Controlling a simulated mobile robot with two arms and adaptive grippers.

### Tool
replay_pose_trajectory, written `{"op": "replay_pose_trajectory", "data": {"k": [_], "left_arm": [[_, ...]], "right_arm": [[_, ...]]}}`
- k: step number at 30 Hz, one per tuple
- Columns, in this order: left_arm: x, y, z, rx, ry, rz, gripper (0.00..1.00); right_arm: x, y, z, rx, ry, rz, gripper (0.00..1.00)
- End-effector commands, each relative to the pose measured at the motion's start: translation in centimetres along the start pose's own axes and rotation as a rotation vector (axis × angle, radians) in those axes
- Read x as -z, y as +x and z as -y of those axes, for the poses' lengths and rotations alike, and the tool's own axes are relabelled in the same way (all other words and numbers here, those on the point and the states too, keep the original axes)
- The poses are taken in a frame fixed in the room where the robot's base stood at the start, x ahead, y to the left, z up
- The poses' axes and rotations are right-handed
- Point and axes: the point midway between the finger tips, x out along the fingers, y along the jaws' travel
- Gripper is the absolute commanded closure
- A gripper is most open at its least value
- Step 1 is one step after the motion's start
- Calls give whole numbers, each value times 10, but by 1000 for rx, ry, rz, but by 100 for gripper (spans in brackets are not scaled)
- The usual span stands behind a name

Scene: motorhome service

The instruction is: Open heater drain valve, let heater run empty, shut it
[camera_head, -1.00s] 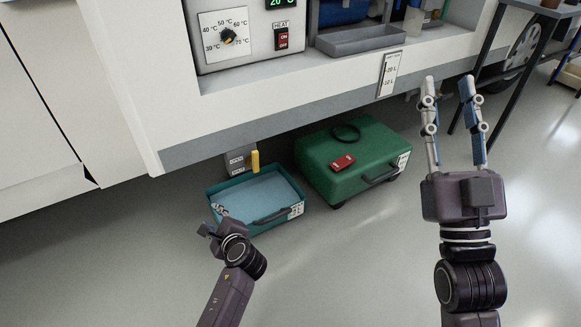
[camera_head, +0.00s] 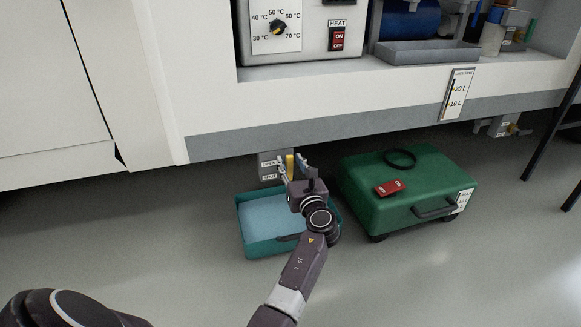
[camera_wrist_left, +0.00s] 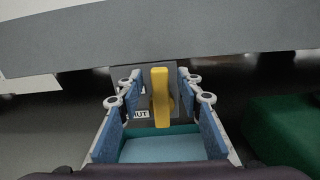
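The yellow valve lever (camera_head: 290,163) stands upright on a grey plate (camera_head: 268,164) with OPEN and SHUT labels, under the motorhome's lower edge. In the left wrist view the lever (camera_wrist_left: 160,97) is between the fingers of my left gripper (camera_wrist_left: 163,100), with a gap on both sides. My left gripper (camera_head: 292,167) is open, and its hand partly hides the tray in the head view. The teal tray (camera_head: 243,222) below has a light blue surface inside. I cannot see any stream from the valve. My right gripper is out of view.
A green wheeled case (camera_head: 400,213) with a red item (camera_head: 390,187) and a black ring (camera_head: 399,158) on top stands right of the tray. Above are the temperature dial (camera_head: 278,28), red HEAT switch (camera_head: 338,39) and level gauge (camera_head: 459,93). Floor in front is clear.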

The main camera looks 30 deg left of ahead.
Motion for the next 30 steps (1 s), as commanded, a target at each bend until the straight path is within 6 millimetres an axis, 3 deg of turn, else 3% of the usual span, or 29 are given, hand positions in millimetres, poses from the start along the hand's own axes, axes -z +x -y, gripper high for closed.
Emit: {"op": "replay_pose_trajectory", "data": {"k": [5,13,22,30], "left_arm": [[1,13,0,-1,-1,-1,67],[0,14,0,0,-1,-1,67],[0,14,0,0,-1,-1,99],[0,14,0,0,-1,-1,100]], "right_arm": [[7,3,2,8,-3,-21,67],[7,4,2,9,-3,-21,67],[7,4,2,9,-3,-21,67],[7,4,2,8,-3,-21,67]]}}
